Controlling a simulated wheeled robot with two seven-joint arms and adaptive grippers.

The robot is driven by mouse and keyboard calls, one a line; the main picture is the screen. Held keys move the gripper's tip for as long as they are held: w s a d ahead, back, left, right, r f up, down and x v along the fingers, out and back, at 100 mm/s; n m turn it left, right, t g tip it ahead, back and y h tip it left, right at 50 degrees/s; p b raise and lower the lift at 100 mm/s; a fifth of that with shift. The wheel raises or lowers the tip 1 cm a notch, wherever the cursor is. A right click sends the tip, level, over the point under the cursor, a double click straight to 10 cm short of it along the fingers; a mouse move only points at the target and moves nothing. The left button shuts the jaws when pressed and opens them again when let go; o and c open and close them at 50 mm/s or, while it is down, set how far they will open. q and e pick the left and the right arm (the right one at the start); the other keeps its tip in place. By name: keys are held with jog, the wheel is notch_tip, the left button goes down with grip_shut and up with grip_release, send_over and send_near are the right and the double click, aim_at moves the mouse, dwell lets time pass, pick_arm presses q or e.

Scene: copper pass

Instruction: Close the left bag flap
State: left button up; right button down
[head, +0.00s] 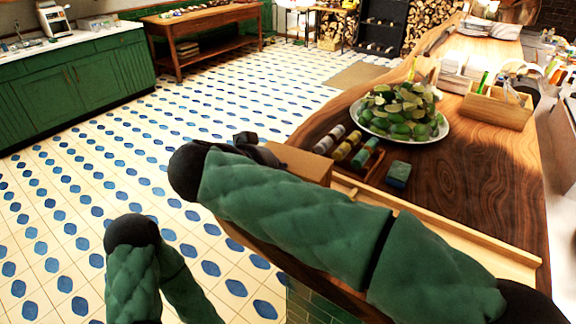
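A plain brown box-like thing (304,163) sits at the near left edge of the wooden counter, partly hidden behind my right arm. It may be the bag, but I cannot make out a left flap on it. My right gripper (262,148) is dark and small in the view, just left of the brown thing and close to it. Whether they touch, and whether its fingers are open or shut, I cannot tell. My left arm shows at the lower left, over the floor; its gripper is not in view.
On the counter (470,190) are a plate of cut limes (402,112), a tray with several rolls (350,150), a small green block (398,174) and a wooden caddy (494,108). A light wooden rail (440,222) runs along the near side. The tiled floor at left is clear.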

jog(key=shift+f, duration=0.3)
dwell(0.5)
